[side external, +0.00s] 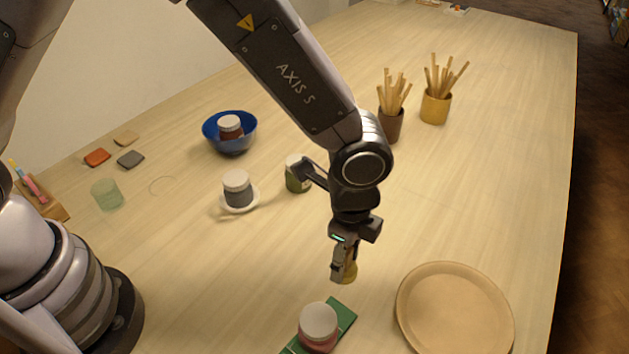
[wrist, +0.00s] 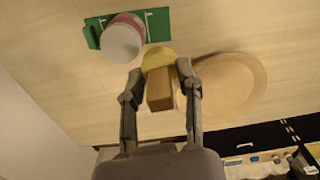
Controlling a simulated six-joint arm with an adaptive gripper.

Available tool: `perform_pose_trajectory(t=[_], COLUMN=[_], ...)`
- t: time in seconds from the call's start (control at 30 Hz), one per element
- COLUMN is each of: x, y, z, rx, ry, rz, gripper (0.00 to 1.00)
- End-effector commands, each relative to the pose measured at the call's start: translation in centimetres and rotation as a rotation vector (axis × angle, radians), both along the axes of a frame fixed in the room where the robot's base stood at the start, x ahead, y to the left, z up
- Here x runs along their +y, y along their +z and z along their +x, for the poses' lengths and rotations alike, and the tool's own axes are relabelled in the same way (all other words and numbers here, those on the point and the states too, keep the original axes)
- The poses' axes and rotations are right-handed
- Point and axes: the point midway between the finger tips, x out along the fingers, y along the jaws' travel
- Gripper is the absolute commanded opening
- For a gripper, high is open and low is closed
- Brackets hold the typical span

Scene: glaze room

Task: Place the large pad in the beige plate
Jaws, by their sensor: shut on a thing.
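My gripper (side external: 345,268) is shut on the large pad, a yellow piece (side external: 350,271) with a brown block-shaped part. In the wrist view, the pad (wrist: 160,88) sits between the two fingers, its brown block toward the camera and its rounded yellow end beyond. The fingers hide part of it in the side view. The beige plate (side external: 455,310) is round, shallow and empty, at the lower right of the side view, to the right of my gripper. It also shows in the wrist view (wrist: 235,90), right of the pad and partly behind the right finger.
A pink jar with a white lid (side external: 318,325) stands on a green board (side external: 343,314), left of the plate. A green jar (side external: 298,175), a grey jar on a saucer (side external: 238,188), a blue bowl (side external: 230,137) and two stick holders (side external: 435,106) stand farther back.

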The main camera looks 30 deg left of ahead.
Motion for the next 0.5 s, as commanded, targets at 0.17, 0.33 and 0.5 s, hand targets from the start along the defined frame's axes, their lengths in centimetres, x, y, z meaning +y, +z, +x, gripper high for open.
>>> perform_pose_trajectory(t=[0.17,0.33,0.5], x=[-2.2,-5.3,-8.3], y=[-0.4,-2.2,-3.9], z=[-0.5,1.7,4.0], rx=[0.000,0.000,0.001], ry=[-0.041,-0.041,-0.040], rz=[0.000,0.000,0.001], gripper=[0.09,0.09,0.09])
